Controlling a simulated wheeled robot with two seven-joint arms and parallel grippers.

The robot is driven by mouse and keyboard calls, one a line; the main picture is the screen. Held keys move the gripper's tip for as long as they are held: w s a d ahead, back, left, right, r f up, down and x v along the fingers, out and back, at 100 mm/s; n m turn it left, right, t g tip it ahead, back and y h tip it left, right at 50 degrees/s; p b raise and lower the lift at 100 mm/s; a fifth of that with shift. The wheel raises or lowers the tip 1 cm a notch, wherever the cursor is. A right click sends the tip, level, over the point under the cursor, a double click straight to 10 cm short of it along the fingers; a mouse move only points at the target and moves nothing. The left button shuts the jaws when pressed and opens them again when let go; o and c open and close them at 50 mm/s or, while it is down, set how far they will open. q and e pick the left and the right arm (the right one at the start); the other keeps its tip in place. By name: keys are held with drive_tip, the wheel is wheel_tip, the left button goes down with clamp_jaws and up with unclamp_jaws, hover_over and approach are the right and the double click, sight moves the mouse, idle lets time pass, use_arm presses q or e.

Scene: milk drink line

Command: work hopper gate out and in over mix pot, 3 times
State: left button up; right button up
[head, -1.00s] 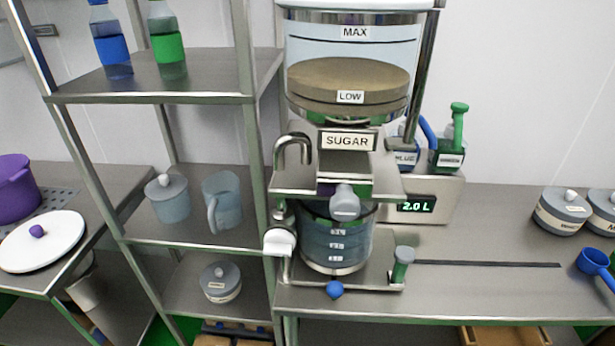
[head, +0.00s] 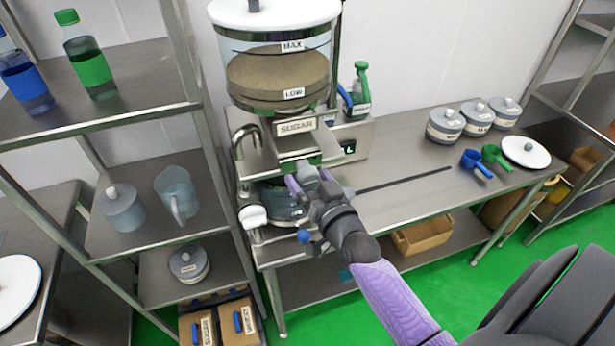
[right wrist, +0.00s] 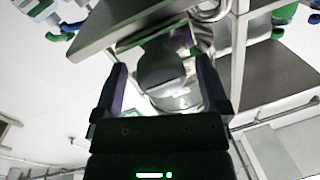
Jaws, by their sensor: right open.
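The sugar hopper (head: 276,72) stands on a steel stand at the back of the bench, with a brown layer between its LOW and MAX marks. Its gate has a grey knob (head: 306,174) at the front, under the SUGAR label. The clear mix pot (head: 270,203) stands below the gate, partly hidden by my arm. My right gripper (head: 310,184) is open at the knob. In the right wrist view the knob (right wrist: 160,68) lies between the two open fingers (right wrist: 162,95), with no clear grip on it. My left gripper is not in view.
A steel shelf (head: 150,235) with jugs and canisters stands close on the left. Lidded tins (head: 446,125), blue and green scoops (head: 476,163) and a white lid (head: 525,152) lie on the bench at right. The bench between is mostly clear.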

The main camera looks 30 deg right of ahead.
drive_tip(key=shift+w+d, duration=0.1)
drive_tip(key=shift+w, duration=0.2)
drive_tip(key=shift+c, duration=0.2)
clamp_jaws()
